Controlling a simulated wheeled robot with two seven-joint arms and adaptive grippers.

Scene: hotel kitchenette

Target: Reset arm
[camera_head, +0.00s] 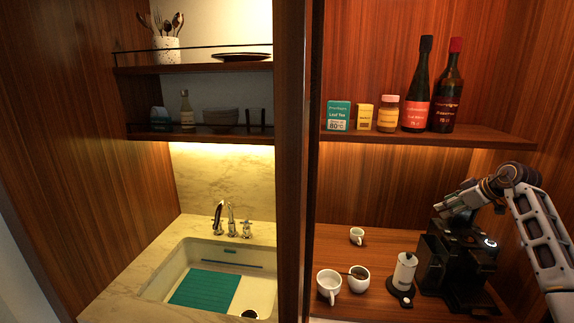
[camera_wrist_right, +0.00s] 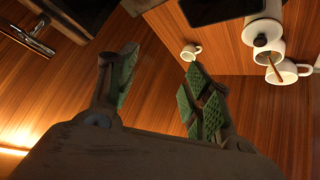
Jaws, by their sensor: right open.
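My right arm (camera_head: 543,235) comes in from the right side of the head view. Its gripper (camera_head: 448,212) is above and beside the top of the black coffee machine (camera_head: 455,262); I cannot tell from the head view whether they touch. In the right wrist view the gripper (camera_wrist_right: 158,85) shows its two green-padded fingers spread apart, with nothing between them. My left gripper is in neither view.
On the counter left of the machine stand a white frother (camera_head: 404,272), a white mug (camera_head: 328,285), a cup with a stick (camera_head: 358,280) and a small cup (camera_head: 357,236). A shelf (camera_head: 480,135) with bottles hangs above. A post (camera_head: 292,160) divides this from the sink (camera_head: 255,290).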

